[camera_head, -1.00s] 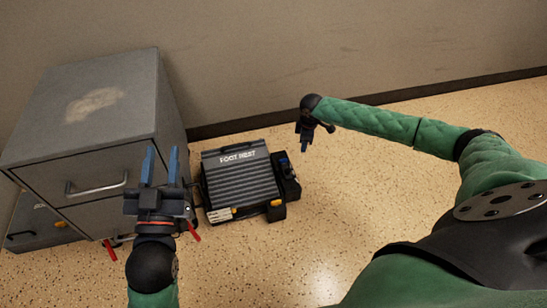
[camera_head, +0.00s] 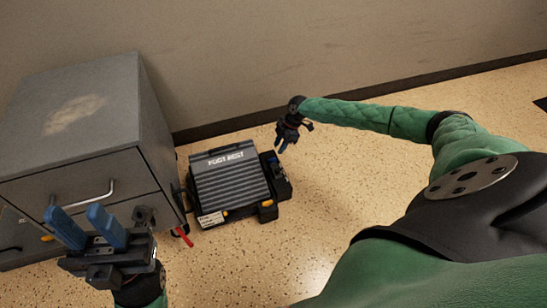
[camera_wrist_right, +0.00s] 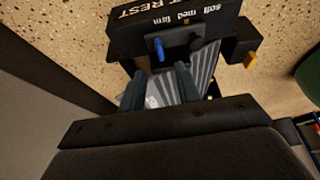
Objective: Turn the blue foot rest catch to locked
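The grey ribbed foot rest (camera_head: 230,185) lies on the floor beside the cabinet, with a dark side unit (camera_head: 280,190) along its right edge. In the right wrist view, a small blue catch (camera_wrist_right: 158,48) stands up from a dark plate on the foot rest, near the words soft, med, firm. I cannot read a locked mark. My right gripper (camera_head: 283,146) is above the side unit, pointing down. In the wrist view its fingers (camera_wrist_right: 158,84) are apart, with the catch just beyond the gap, not gripped. My left gripper (camera_head: 85,228) is open and empty before the cabinet.
A grey cabinet (camera_head: 75,120) with metal handles stands left of the foot rest, close to it. A wall with a dark skirting (camera_head: 225,125) runs behind. An orange-yellow tab (camera_wrist_right: 250,60) sticks out at the foot rest's corner. Floor to the right is clear.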

